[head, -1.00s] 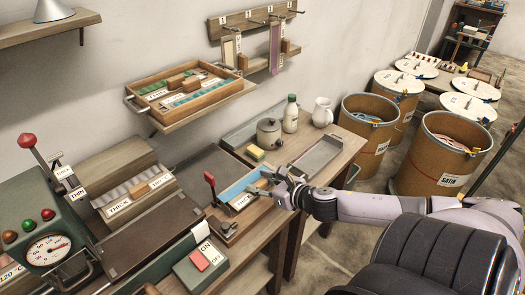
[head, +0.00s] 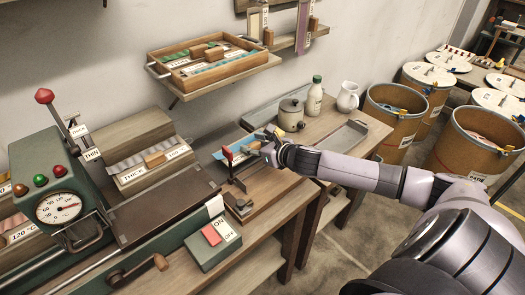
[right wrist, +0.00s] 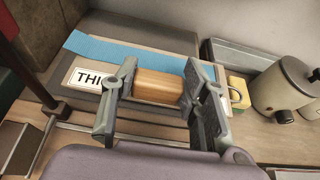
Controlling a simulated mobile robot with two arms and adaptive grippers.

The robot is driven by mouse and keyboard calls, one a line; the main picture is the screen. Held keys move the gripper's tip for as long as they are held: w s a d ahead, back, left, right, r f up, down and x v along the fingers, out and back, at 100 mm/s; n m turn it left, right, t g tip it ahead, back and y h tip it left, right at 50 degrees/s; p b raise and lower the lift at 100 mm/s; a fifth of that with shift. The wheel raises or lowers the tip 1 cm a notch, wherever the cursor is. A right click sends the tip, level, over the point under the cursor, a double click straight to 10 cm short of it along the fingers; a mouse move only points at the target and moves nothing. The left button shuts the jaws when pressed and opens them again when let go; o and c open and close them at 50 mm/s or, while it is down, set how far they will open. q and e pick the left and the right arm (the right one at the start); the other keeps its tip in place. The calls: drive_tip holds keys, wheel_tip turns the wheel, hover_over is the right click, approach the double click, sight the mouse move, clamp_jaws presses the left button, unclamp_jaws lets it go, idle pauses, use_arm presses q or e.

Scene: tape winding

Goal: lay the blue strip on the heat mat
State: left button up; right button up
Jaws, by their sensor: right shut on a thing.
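My right gripper (head: 268,146) is shut on a wooden handle (right wrist: 158,86). The blue strip (right wrist: 125,54) lies flat along this board, beyond the handle. In the head view the strip (head: 244,146) shows only in part, behind the red lever and beside my gripper. The dark flat plate (head: 165,208), seemingly the heat mat, lies bare to the left, beside the green gauge machine (head: 62,195). My left gripper is out of view.
A wooden block with "THICK" labels (head: 150,163) stands behind the plate. A green ON/OFF switch box (head: 213,245) and a crank (head: 140,270) sit in front. A pot (head: 291,115), bottle (head: 314,96) and grey tray (head: 343,138) stand to the right.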

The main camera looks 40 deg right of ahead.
drive_tip(key=shift+w+a+f+b, duration=0.1)
drive_tip(key=shift+w+f+b, duration=0.3)
drive_tip(key=shift+f, duration=0.35)
drive_tip(key=shift+w+d+f+b, duration=0.1)
drive_tip(key=shift+w+f+b, duration=0.25)
drive_tip(key=shift+w+f, duration=0.3)
drive_tip(key=shift+w+a+f+b, duration=0.1)
drive_tip(key=shift+w+f+b, duration=0.25)
drive_tip(key=shift+f, duration=0.5)
drive_tip(key=shift+f, duration=0.2)
drive_tip(key=shift+f, duration=0.3)
drive_tip(key=o, duration=1.3)
